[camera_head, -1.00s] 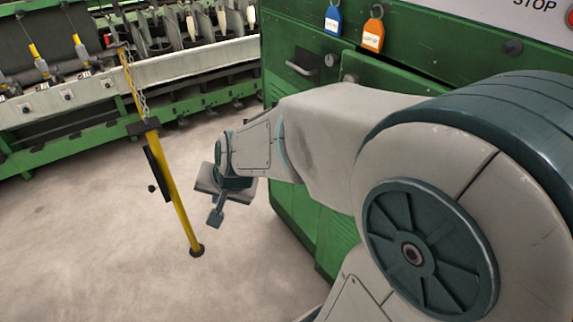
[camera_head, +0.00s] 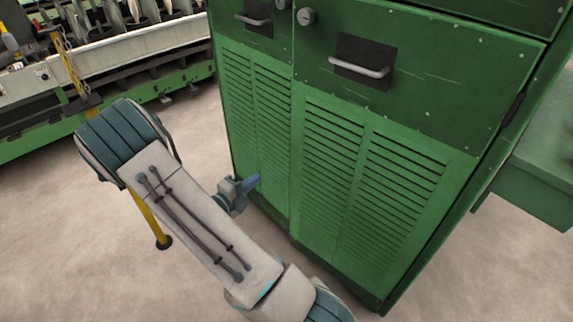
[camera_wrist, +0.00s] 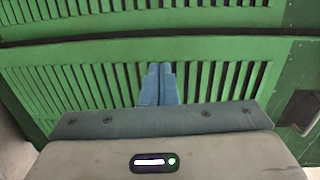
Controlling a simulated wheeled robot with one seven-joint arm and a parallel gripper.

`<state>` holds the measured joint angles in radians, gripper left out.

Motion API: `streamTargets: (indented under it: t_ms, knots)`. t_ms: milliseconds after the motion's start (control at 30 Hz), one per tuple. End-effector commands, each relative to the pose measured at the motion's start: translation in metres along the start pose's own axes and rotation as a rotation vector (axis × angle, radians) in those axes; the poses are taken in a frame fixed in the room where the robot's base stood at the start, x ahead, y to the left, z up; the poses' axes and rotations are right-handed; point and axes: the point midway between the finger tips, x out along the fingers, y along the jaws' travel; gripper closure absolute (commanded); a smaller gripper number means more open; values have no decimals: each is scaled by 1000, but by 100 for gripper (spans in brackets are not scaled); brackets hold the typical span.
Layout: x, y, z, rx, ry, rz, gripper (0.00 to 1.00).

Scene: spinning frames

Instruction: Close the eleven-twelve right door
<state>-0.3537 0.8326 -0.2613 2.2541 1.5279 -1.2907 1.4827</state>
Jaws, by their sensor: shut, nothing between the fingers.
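The cabinet's right door (camera_head: 375,150) is green and louvred, with a grey handle (camera_head: 362,66) on a dark plate near its top. It looks flush or nearly flush with the cabinet front; a small gap cannot be ruled out. The louvred left door (camera_head: 252,125) is beside it across a dark vertical seam. My gripper (camera_head: 250,183) is low in front of the left door, left of the seam. In the wrist view its blue fingers (camera_wrist: 158,85) are together and empty, pointing at green louvres near a door seam. I cannot tell whether they touch.
A round knob (camera_head: 306,16) sits near the right door's top corner. A yellow post (camera_head: 152,222) stands behind my arm. A spinning machine (camera_head: 110,75) is at the back left. A green ledge (camera_head: 540,170) juts out at right. The floor in front is clear.

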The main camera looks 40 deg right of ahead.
Motion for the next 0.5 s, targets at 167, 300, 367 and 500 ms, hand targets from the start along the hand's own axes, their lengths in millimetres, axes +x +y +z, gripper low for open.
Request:
streamTargets:
  t_ms: [167, 300, 367, 500]
  knots:
    - [3, 2, -12, 26, 49, -84, 100]
    - [18, -1, -14, 30, 55, -89, 100]
    - [29, -2, -15, 30, 56, -88, 100]
    - [59, -4, -16, 29, 56, -86, 100]
